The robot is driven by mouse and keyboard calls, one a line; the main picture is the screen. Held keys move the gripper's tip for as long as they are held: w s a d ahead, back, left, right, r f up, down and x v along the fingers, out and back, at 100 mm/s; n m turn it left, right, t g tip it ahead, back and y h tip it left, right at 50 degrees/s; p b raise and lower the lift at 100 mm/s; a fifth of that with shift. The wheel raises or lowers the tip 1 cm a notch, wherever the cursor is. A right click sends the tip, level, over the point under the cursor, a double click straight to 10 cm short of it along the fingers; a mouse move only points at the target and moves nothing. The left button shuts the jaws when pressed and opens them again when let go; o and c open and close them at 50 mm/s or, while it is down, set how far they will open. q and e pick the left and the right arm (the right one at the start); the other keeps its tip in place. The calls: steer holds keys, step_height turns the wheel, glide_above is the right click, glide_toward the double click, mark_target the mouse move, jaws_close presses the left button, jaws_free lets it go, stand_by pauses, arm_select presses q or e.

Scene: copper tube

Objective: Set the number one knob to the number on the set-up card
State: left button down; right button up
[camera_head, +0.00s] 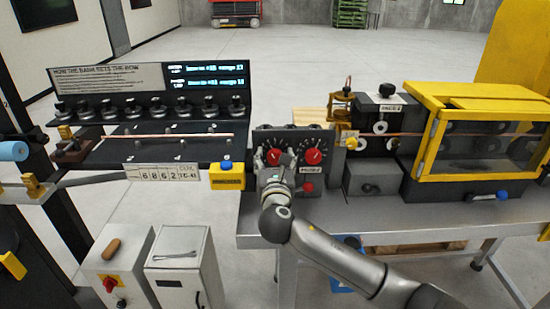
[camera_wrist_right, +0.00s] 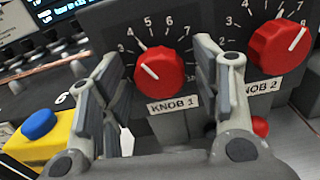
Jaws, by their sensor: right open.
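Knob 1 (camera_wrist_right: 160,70) is red and round, above a KNOB 1 label on a dark panel. Its white pointer line points to the upper left, toward the low numbers; I cannot tell the exact mark. It shows in the head view (camera_head: 274,157) too. My right gripper (camera_wrist_right: 158,58) is open, its fingers either side of knob 1 in the wrist view, apparently apart from it. In the head view the right gripper (camera_head: 272,170) is just below the knob. My left gripper is not in view.
Red knob 2 (camera_wrist_right: 278,47) is close to the right finger. A yellow box with a blue button (camera_head: 226,175) is left of the panel. A red button (camera_head: 307,187) is below knob 2. A yellow-framed machine (camera_head: 430,150) stands at the right.

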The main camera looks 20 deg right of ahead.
steer(key=c, duration=1)
steer(key=shift+c, duration=0.2)
steer(key=m, duration=0.5)
steer(key=shift+m+b, duration=0.3)
steer(key=m+b, duration=0.1)
steer(key=m, duration=0.3)
steer(key=shift+m, duration=0.4)
